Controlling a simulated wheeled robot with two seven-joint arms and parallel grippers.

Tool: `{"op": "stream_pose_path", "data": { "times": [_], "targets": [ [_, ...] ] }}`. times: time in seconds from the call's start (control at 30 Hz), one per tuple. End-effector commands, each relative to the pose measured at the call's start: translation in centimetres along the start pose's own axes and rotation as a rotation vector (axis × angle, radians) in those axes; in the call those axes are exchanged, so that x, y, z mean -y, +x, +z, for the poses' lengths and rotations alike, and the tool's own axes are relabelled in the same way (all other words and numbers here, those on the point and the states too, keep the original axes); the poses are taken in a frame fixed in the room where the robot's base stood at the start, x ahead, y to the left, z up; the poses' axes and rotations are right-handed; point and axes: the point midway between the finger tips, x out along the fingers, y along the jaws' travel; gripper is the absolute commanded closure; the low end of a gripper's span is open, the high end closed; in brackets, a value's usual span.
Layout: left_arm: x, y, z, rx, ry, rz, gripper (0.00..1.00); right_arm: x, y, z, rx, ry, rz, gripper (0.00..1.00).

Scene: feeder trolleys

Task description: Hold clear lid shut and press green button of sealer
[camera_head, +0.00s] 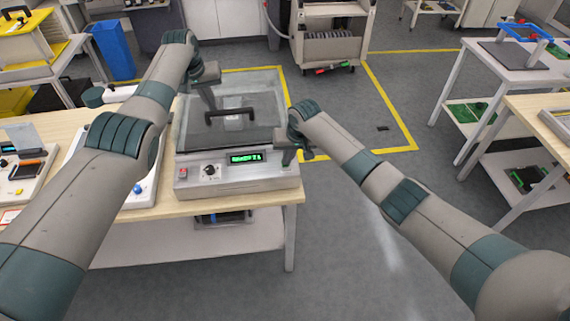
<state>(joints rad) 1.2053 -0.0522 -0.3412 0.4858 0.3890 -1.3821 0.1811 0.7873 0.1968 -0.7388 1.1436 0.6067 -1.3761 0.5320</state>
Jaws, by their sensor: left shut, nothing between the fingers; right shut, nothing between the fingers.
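The sealer (237,184) is a silver box on a wooden table, with a clear lid (262,98) on top that looks down flat. The lid has a black handle (231,115). The front panel shows a red button (183,171), a black knob (211,170) and a lit green display (246,157). I cannot make out the green button; the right gripper covers the panel's right end. My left gripper (210,106) is shut and empty at the lid's left part; I cannot tell whether it touches. My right gripper (283,160) is shut and empty at the panel's right end; contact is unclear.
The table (250,202) has other devices on its left side, partly behind my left arm. A blue bin (113,50) stands on the floor at back left. A grey trolley (330,35) stands behind, and white tables (500,60) stand at right.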

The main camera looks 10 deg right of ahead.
Motion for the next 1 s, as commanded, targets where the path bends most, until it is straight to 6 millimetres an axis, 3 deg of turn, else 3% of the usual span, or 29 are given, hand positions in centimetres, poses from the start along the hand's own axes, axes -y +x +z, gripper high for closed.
{"op": "stream_pose_path", "data": {
  "times": [1.0],
  "targets": [
    [0.06,0.25,0.28,0.008,-0.001,-0.001,1.0,-0.16,0.69,0.29,0.003,0.001,0.001,1.0]
  ]
}}
